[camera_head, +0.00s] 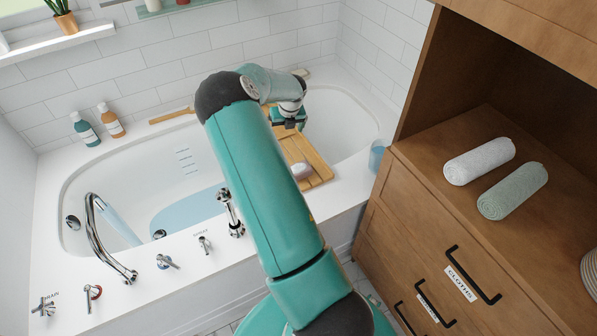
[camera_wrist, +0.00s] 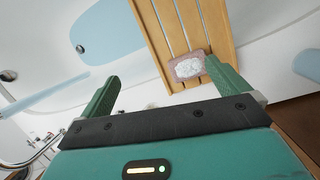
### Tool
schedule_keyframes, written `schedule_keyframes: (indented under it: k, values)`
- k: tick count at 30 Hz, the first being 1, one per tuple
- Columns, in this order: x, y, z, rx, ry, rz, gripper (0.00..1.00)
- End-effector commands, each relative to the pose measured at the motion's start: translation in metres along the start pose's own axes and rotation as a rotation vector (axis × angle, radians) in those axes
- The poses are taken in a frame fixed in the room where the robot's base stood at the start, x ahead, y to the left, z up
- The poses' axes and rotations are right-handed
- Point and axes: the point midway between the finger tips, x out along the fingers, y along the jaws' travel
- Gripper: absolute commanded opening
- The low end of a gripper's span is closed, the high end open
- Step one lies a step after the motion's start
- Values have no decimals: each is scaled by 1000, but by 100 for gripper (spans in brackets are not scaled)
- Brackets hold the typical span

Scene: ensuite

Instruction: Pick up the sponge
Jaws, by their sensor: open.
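A small pale block with pinkish sides (camera_head: 301,170) lies on the wooden bath tray (camera_head: 318,160). It may be the sponge, but I cannot tell it from a bar of soap. In the wrist view the block (camera_wrist: 187,66) has a whitish, mottled top and lies on the tray slats (camera_wrist: 158,32), near the tip of the right finger. My gripper (camera_wrist: 162,72) is open, with nothing held between its green fingers. In the head view my gripper (camera_head: 288,123) is over the tray, farther back than the block. My arm crosses in front of part of the tray.
The bathtub (camera_head: 130,145) has a curved tap (camera_head: 95,225) and several handles at its front rim. A blue cup (camera_head: 377,155) is at the right. Rolled towels (camera_head: 480,160) lie on the wooden cabinet.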

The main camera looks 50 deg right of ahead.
Motion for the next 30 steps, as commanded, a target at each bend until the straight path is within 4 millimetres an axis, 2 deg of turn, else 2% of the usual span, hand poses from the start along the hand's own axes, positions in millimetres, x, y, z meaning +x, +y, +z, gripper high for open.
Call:
schedule_keyframes:
  k: [1,3,8,11,21,30]
  values:
    - [15,-14,-15,-57,79,-26,100]
    - [26,-28,-31,-122,165,-48,100]
    - [38,-45,-50,-188,265,-69,100]
    - [49,-48,-54,-193,274,-70,100]
    - [108,-52,-70,-191,270,-68,100]
    - [131,-54,-75,-190,268,-67,100]
